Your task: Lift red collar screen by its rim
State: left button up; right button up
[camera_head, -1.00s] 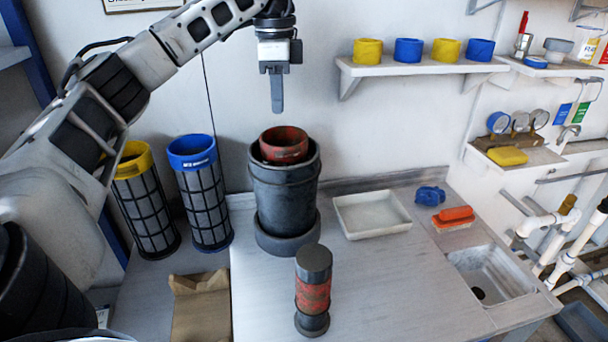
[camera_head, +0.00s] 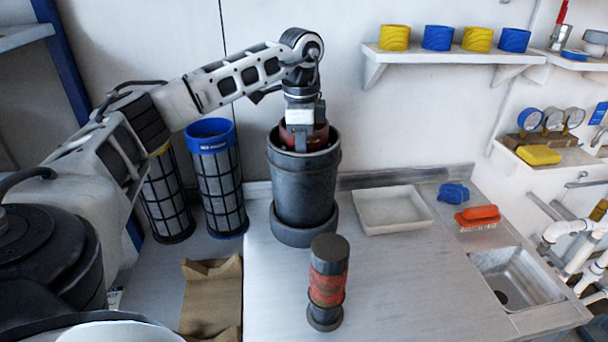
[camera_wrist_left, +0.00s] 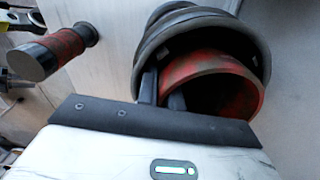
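The red collar screen (camera_head: 318,135) sits inside the mouth of the dark round housing (camera_head: 303,185), with only its worn red top band showing. In the left wrist view the collar (camera_wrist_left: 215,85) fills the housing mouth. My left gripper (camera_head: 301,138) points down at the collar's near rim. In the left wrist view its two dark fingers (camera_wrist_left: 163,95) stand a small gap apart, one outside the rim and one inside. Whether they press on the rim cannot be told. My right gripper is not in view.
A dark cylinder with a red band (camera_head: 328,285) stands in front of the housing. A blue-topped screen (camera_head: 218,185) and a yellow-topped screen (camera_head: 168,195) stand at left. A white tray (camera_head: 392,229) lies right, with bare bench in front.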

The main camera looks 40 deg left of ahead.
pick_arm(q)
jog(key=shift+f, duration=0.95)
jog(key=shift+c, duration=0.3)
grip_shut()
jog(key=shift+r, duration=0.1)
dwell(0.5)
